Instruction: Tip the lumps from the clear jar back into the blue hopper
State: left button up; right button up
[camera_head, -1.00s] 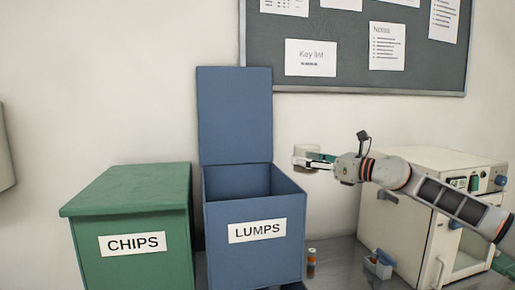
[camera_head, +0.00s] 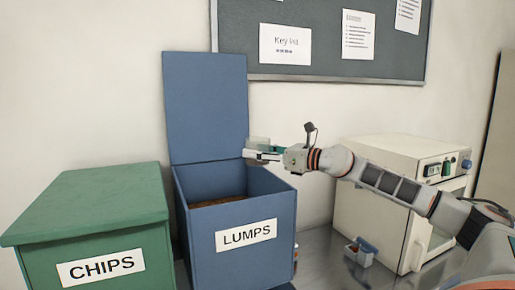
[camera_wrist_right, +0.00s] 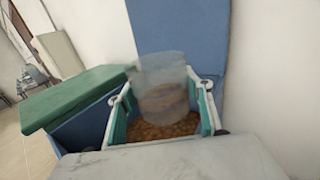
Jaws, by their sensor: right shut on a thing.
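The blue hopper (camera_head: 205,240), labelled LUMPS, stands with its lid (camera_head: 205,105) raised at the back. Brown lumps (camera_head: 220,201) show inside it. My right gripper (camera_head: 256,154) is shut on the clear jar (camera_head: 259,143) and holds it above the hopper's right rear side, by the lid's right edge. The jar looks about upright in the head view. In the right wrist view the jar (camera_wrist_right: 160,72) sits between the green-padded fingers, with brown lumps (camera_wrist_right: 165,131) beyond. I cannot tell whether the brown within its outline is in it or behind it. My left gripper is out of view.
A green bin (camera_head: 100,215) labelled CHIPS, lid closed, stands left of the hopper. A white furnace (camera_head: 385,215) stands on the bench to the right, with a small grey holder (camera_head: 359,252) beside it. A pinboard (camera_head: 320,50) hangs on the wall behind.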

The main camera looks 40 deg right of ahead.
jog(key=shift+f, duration=1.2)
jog(key=shift+w+d+r+n, duration=0.15)
jog(key=shift+d+r+n, duration=0.1)
jog(key=shift+n, duration=0.55)
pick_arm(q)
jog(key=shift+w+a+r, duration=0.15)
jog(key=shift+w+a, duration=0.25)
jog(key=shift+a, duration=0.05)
pick_arm(e)
jog(key=shift+a, duration=0.1)
jog(key=shift+n+b, duration=0.35)
jog(key=shift+n, duration=0.05)
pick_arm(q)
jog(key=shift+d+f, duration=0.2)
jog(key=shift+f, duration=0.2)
pick_arm(e)
jog(key=shift+r, duration=0.1)
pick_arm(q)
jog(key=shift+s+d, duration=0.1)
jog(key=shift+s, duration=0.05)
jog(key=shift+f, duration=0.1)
pick_arm(e)
jog(key=shift+n, duration=0.3)
